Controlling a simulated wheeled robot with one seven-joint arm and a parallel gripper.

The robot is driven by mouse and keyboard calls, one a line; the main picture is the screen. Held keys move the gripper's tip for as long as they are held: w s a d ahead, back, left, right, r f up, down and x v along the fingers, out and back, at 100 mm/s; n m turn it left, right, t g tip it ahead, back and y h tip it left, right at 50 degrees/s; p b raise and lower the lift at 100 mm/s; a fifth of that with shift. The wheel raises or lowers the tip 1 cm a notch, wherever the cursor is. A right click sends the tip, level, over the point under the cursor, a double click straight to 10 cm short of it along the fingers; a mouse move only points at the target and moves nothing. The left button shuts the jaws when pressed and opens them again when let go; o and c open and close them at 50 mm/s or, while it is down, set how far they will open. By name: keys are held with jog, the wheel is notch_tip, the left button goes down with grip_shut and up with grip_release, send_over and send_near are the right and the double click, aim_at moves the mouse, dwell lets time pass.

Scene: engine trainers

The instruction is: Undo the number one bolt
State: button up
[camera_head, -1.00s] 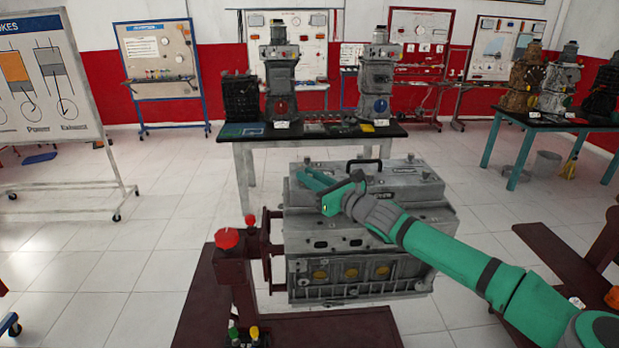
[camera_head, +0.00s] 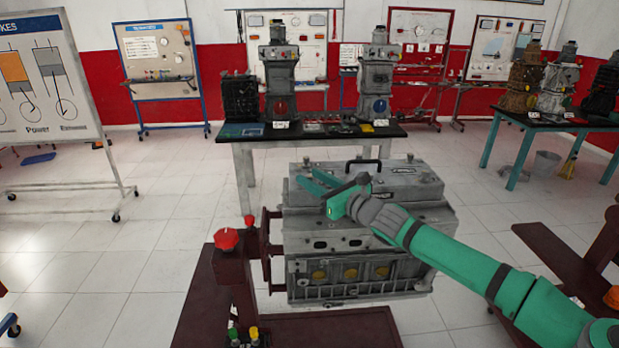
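The grey engine block (camera_head: 345,245) stands on a dark red stand in the middle of the view, with a black handle on its top cover (camera_head: 405,178). My gripper (camera_head: 308,179) is over the left part of the top cover. Its two green fingers point left and stand apart with a gap between them, and I see nothing held. The number one bolt cannot be told apart at this size. My gripper and wrist hide part of the cover. I cannot tell whether the fingers touch the cover.
A red knob (camera_head: 227,239) tops the stand's post at the left of the engine. A black-topped table (camera_head: 225,132) with engine models stands behind. White floor is open left of the stand.

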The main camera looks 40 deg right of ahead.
jog(key=s, duration=0.9)
jog(key=shift+s+d, duration=0.1)
jog(key=shift+d, duration=0.3)
jog(key=shift+r, duration=0.1)
jog(key=w+a+r+n+g+y, duration=0.2)
jog(key=w+a+r+g+y, duration=0.15)
jog(key=a, duration=0.35)
jog(key=w+a+r+n+g+y, duration=0.2)
jog(key=w+a+r+g+y, duration=0.1)
jog(key=a+g, duration=0.3)
jog(key=d+r+m+g+h, duration=0.4)
jog(key=d+r+m+h, duration=0.2)
jog(key=d+m+h, duration=0.4)
jog(key=x, duration=1)
jog(key=shift+s+f, duration=0.2)
jog(key=shift+f, duration=0.35)
